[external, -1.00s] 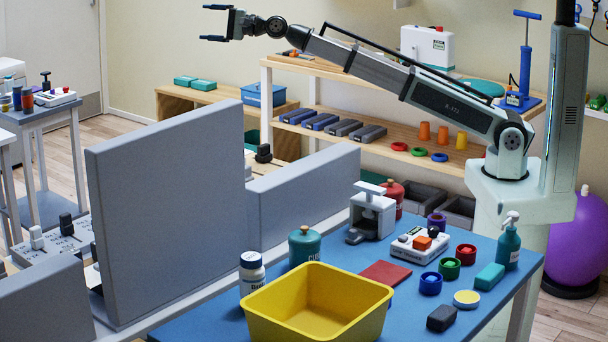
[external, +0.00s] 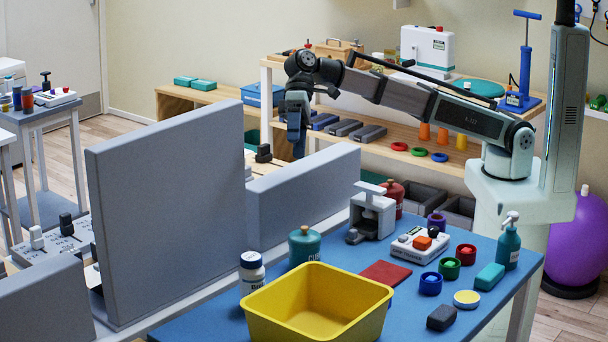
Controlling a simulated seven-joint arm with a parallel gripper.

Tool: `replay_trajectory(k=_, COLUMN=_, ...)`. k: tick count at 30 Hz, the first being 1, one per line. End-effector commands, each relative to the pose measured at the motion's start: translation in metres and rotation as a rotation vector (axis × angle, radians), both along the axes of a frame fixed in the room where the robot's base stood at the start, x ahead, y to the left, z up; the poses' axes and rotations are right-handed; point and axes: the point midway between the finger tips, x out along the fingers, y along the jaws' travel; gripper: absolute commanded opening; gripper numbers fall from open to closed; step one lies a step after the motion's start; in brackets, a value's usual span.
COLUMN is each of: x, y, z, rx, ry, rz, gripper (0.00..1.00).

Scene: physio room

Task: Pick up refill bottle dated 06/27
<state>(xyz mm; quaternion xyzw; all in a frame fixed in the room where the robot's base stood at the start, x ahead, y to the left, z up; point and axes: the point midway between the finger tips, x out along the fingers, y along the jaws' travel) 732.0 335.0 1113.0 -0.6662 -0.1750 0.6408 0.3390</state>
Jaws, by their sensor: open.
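No date such as 06/27 is readable on any bottle from here, so I cannot tell which one is the refill bottle. A white bottle with a dark cap (external: 252,273) stands upright on the blue table behind the yellow bin. A teal rounded bottle (external: 304,246) stands to its right. A red container (external: 392,198) is partly hidden behind a grey-white device. A teal pump bottle (external: 509,243) stands at the table's right end. My gripper (external: 297,147) is open and points down beyond the grey partition, apart from all these bottles.
Tall grey partitions (external: 170,210) stand left of and behind the blue table (external: 215,325). A yellow bin (external: 318,310) takes up the table's front. A red mat (external: 386,273), a button box (external: 421,243) and several small coloured pots crowd the right. Wooden shelves stand behind.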

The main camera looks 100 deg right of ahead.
Motion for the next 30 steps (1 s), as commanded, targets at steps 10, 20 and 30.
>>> replay_trajectory(k=10, x=-0.054, y=0.058, z=-0.013, rx=-0.092, ry=0.158, rz=0.186, gripper=0.9)
replay_trajectory(k=20, x=-0.032, y=0.097, z=-0.027, rx=-0.226, ry=0.369, rz=-0.03, gripper=0.9)
replay_trajectory(k=30, x=0.039, y=0.144, z=-0.045, rx=-0.361, ry=0.581, rz=-0.572, gripper=0.9)
